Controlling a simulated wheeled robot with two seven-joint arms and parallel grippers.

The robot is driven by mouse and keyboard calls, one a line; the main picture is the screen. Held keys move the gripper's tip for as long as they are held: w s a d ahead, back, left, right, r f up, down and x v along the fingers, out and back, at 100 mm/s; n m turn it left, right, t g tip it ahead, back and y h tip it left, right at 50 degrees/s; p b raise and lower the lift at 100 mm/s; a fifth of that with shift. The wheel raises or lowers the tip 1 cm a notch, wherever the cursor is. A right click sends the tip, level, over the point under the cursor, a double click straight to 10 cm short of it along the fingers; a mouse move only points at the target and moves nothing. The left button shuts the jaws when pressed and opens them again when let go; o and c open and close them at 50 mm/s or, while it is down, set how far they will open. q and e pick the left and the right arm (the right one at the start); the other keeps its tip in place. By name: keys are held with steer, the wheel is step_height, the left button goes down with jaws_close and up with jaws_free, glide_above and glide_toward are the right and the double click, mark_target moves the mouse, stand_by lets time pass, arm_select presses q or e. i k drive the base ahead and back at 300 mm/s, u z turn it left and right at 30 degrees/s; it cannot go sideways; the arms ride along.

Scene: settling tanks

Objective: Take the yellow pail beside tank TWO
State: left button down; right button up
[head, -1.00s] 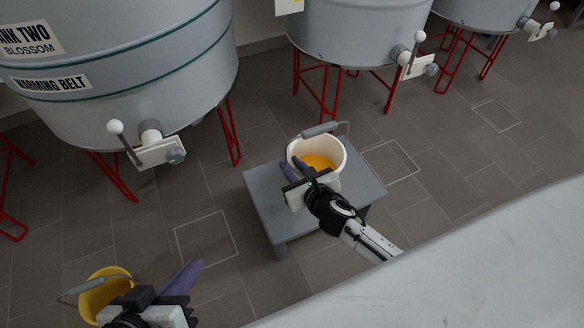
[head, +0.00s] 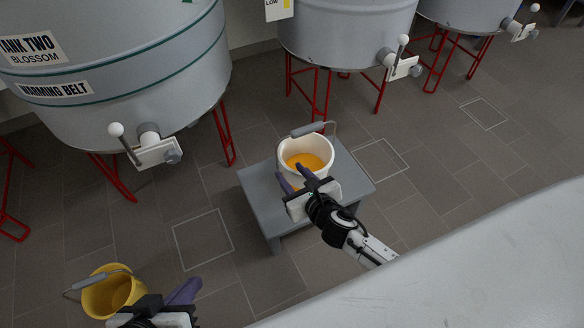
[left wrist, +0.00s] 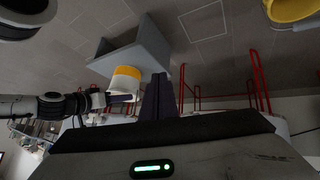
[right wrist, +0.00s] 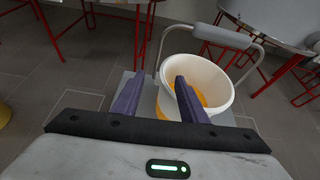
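The yellow pail (head: 112,292) stands on the floor at the lower left of the head view, its grey-gripped handle at its left side. It shows partly in the left wrist view (left wrist: 290,8). Tank TWO (head: 120,75) is a large grey tank on red legs behind it. My left gripper (head: 187,290) is to the right of the yellow pail, apart from it. In the left wrist view its purple fingers (left wrist: 157,92) look close together with nothing between them. My right gripper (head: 297,178) is open at the near rim of a white pail (head: 322,150); contact is unclear.
The white pail holds orange-yellow stuff and stands on a low grey stool (head: 262,205). More grey tanks (head: 345,35) on red legs line the back. A pale surface (head: 450,275) fills the lower right. Open floor lies between the stool and yellow pail.

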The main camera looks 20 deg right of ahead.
mark_target(113, 287)
steer(key=k, duration=0.1)
steer(key=u, duration=1.25)
